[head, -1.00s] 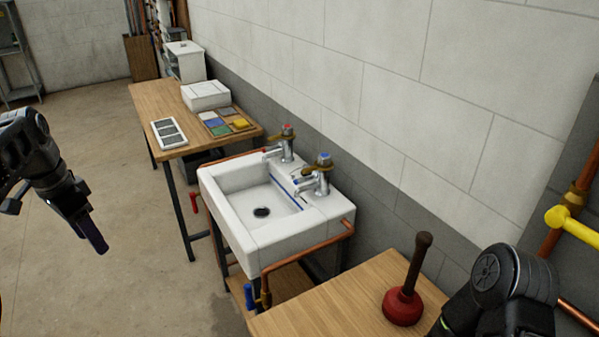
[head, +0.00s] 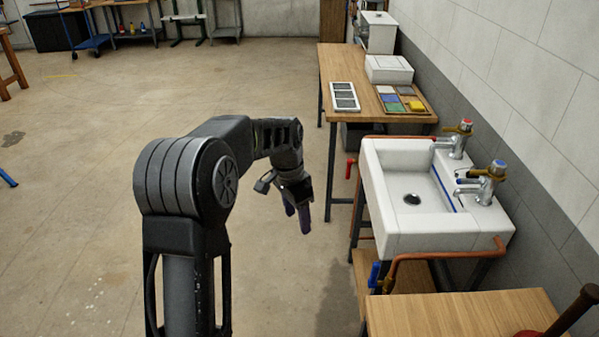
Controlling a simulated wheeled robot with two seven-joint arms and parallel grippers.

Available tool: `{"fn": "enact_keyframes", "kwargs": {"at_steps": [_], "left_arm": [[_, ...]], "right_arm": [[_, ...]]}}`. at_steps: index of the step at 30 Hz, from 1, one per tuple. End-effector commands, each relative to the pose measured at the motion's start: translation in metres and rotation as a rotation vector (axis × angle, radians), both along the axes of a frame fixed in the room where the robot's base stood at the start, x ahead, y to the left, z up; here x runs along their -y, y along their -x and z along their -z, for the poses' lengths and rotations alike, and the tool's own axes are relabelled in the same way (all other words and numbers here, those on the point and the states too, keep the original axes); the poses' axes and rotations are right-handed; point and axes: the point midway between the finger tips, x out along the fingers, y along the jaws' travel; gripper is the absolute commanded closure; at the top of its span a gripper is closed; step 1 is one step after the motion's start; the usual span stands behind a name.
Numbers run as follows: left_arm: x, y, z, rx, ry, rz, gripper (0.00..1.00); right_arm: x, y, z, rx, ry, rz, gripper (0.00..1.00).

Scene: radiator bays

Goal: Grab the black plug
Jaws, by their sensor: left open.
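The white sink (head: 400,241) stands against the wall on the right. A dark round spot (head: 412,199) lies on the bottom of its basin; I cannot tell whether it is the black plug or the open drain. My left gripper (head: 297,218) hangs over the floor to the left of the sink, fingers pointing down. It is open and empty, apart from the sink. My right gripper is not in view.
Two taps (head: 488,186) rise at the sink's wall side. A copper pipe (head: 440,255) runs along its front. A wooden bench (head: 345,66) with a white box stands behind, a wooden top (head: 460,315) with a red plunger (head: 560,325) in front.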

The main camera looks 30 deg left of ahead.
Motion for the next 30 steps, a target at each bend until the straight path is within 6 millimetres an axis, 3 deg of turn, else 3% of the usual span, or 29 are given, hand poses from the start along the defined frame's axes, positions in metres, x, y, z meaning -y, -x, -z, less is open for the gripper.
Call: {"fn": "enact_keyframes", "kwargs": {"at_steps": [1,4,6,9,12,15,18,21,28,30], "left_arm": [[0.025,0.005,0.055,-0.028,0.018,-0.023,0.43],[0.079,0.025,0.151,-0.049,0.06,-0.108,0.43],[0.122,0.055,0.214,-0.069,0.098,-0.177,0.43],[0.182,0.115,0.283,-0.102,0.162,-0.29,0.43],[0.231,0.176,0.321,-0.137,0.222,-0.4,0.43],[0.264,0.224,0.335,-0.163,0.268,-0.488,0.43],[0.282,0.252,0.338,-0.18,0.297,-0.548,0.43],[0.29,0.263,0.337,-0.184,0.31,-0.574,0.43],[0.29,0.263,0.337,-0.182,0.311,-0.578,0.43],[0.29,0.263,0.337,-0.182,0.311,-0.577,0.48]], "right_arm": [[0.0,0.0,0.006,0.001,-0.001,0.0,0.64],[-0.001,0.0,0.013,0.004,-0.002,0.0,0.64],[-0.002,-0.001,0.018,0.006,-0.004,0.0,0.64],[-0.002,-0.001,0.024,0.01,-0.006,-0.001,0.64],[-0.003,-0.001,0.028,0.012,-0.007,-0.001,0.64],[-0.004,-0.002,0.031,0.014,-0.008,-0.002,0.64],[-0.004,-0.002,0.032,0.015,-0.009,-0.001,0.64],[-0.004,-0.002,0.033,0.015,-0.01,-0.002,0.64],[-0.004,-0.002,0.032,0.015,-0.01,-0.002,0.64],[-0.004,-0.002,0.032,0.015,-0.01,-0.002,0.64]]}}
